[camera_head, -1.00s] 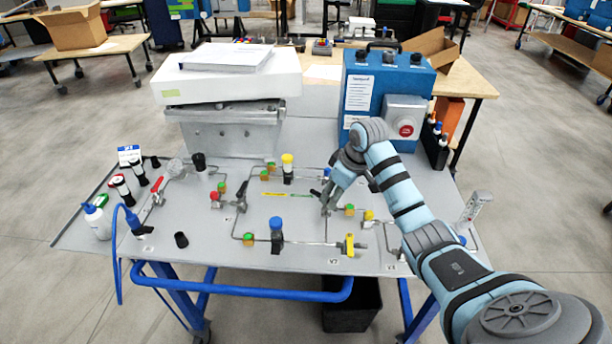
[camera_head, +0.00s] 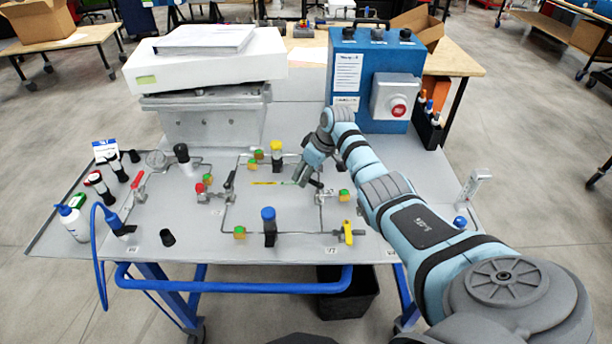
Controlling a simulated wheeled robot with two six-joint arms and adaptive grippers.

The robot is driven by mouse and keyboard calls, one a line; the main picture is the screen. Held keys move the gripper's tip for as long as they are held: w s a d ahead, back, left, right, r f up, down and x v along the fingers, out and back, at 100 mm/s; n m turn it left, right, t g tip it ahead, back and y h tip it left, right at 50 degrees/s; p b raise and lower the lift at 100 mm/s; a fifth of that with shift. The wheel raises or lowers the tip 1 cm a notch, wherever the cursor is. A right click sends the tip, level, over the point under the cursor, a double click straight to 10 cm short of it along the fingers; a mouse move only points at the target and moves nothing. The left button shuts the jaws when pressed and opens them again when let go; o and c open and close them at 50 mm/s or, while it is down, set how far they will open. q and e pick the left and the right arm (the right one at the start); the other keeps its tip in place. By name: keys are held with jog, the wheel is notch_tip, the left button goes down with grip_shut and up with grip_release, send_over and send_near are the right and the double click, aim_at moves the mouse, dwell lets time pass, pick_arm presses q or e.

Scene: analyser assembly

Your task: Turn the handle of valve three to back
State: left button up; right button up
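The valve panel is a grey sloped board (camera_head: 200,236) with thin metal tubing and several small valves. My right gripper (camera_head: 305,180) reaches in from the right and points down over the tubing right of the centre. It is close to a small dark-handled valve (camera_head: 317,184), which it partly hides. I cannot tell whether they touch, or whether the fingers are open. I cannot read which valve is number three. Other valves have a yellow handle (camera_head: 347,232), a blue knob (camera_head: 268,214), a yellow knob (camera_head: 276,147) and a black lever (camera_head: 229,178). My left gripper is not in view.
A blue box (camera_head: 345,60) with a red button stands behind the panel. A white case (camera_head: 205,68) sits at the back left. A squeeze bottle (camera_head: 72,222) and a blue hose (camera_head: 97,250) are at the left. The board's front strip is mostly clear.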

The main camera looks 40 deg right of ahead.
jog(key=shift+s+r, duration=0.3)
jog(key=shift+s, duration=0.15)
jog(key=shift+c, duration=0.8)
jog(key=c, duration=0.6)
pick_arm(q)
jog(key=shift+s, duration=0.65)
pick_arm(e)
grip_shut()
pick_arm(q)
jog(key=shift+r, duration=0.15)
